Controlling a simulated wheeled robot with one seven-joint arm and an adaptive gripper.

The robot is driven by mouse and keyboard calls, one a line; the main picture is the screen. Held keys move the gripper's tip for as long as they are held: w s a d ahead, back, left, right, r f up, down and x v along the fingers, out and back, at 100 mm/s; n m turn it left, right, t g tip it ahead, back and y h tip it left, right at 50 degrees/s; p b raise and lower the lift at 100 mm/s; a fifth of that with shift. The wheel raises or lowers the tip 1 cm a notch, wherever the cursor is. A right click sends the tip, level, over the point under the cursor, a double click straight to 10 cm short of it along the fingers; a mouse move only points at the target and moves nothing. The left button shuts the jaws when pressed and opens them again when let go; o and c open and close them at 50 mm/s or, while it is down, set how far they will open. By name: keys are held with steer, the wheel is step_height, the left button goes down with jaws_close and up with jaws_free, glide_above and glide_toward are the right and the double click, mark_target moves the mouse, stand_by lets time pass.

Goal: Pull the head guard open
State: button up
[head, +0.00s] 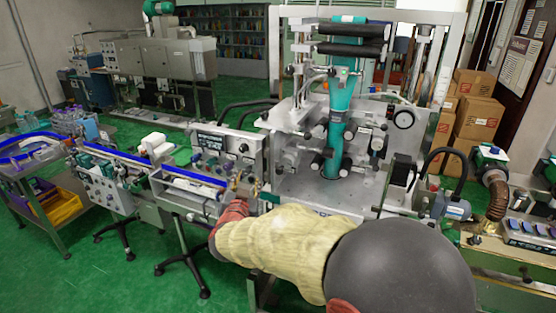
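The sleeve applicator (300,170) stands in the middle of the head view, with a teal film (341,115) running down past dark rollers (345,48). A pale upright frame (446,62) surrounds its head. I cannot make out for certain which part is the head guard, or whether it is open. My arm crosses the lower middle, in front of the machine, and ends at a red part by the control box. Two small brass-coloured tips there may be my gripper (246,186), but its fingers are too small and partly hidden to read. I see nothing held.
A control box (228,150) and a conveyor with blue rails (150,163) lie left of the machine. A motor (450,207) and a brown hose (497,200) are at the right. Cardboard boxes (478,117) stand behind.

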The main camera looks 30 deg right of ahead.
mark_target(278, 172)
steer(key=d+m+g+h, duration=0.1)
steer(key=d+h, duration=0.1)
steer(key=d, duration=0.2)
steer(key=w+d+m+g+h+p, duration=0.1)
steer(key=d, duration=0.3)
steer(key=d+f+m+g+h, duration=0.1)
steer(key=d+h, duration=0.1)
steer(key=d, duration=0.1)
steer(key=shift+w+d+h+p, duration=0.3)
steer(key=shift+w+d, duration=0.05)
steer(key=shift+d, duration=0.05)
steer(key=shift+c, duration=0.8)
steer(key=c, duration=0.7)
jaws_close()
